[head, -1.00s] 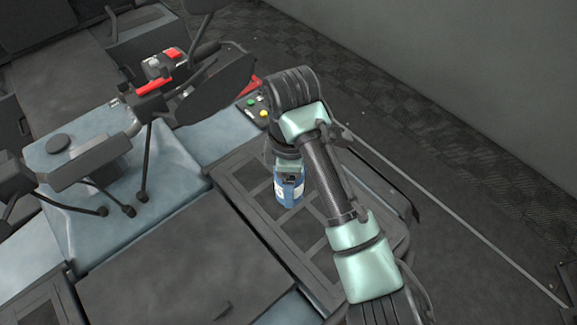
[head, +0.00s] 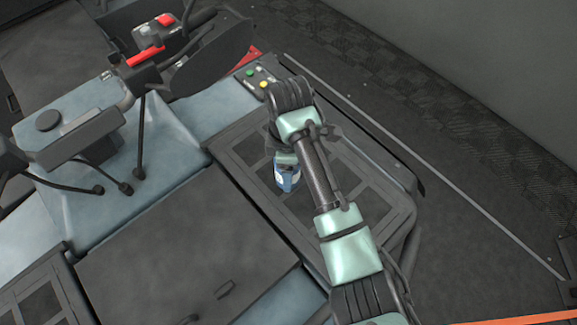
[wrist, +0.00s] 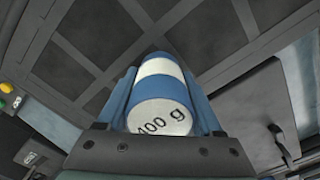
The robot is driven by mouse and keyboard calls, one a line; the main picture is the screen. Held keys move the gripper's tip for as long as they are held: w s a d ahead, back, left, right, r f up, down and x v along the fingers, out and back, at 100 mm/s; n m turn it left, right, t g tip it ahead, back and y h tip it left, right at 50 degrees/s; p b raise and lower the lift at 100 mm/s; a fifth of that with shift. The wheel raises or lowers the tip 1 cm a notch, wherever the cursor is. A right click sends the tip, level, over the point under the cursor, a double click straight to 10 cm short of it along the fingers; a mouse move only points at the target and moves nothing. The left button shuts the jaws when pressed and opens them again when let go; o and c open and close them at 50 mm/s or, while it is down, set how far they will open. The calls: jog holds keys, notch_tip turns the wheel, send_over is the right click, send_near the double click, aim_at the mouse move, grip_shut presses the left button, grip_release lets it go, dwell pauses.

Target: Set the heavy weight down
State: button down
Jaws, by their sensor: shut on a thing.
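The heavy weight (wrist: 160,118) is a blue and white cylinder marked "400 g" on its near end. My gripper (wrist: 160,76) is shut on it, with a blue finger on each side. In the head view my gripper (head: 287,179) hangs from the bent arm over the dark gridded panel (head: 345,215). The weight is mostly hidden there by the fingers. I cannot tell whether its far end touches the panel.
A button box (head: 257,78) with green and yellow buttons sits beyond the gridded panel. Handlebars with red switches (head: 146,56) and a dark mirror-like plate (head: 205,62) rise at the upper left. A flat dark cover (head: 185,255) lies left of the panel.

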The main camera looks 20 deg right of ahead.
jog(key=shift+f, duration=0.15)
jog(key=shift+c, duration=0.2)
grip_release()
notch_tip(320, 180, up, 12)
jog(key=p, duration=0.3)
dwell(0.3)
